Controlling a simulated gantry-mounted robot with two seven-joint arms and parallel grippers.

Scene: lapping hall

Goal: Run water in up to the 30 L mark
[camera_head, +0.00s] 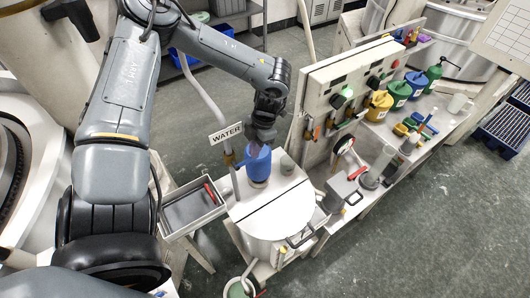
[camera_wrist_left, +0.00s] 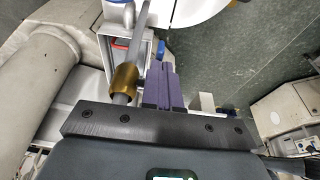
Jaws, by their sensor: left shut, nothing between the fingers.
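A white sign reading WATER (camera_head: 226,133) hangs by a grey standpipe above the work stand. In the left wrist view the grey pipe (camera_wrist_left: 146,30) carries a brass collar (camera_wrist_left: 125,78). A round white vessel with a lid (camera_head: 278,217) stands below. I see no 30 L mark or water level. My right gripper is out of view.
A grey tray (camera_head: 186,209) with a red-handled tool lies left of the vessel. A grey box (camera_head: 343,192) stands right of the vessel.

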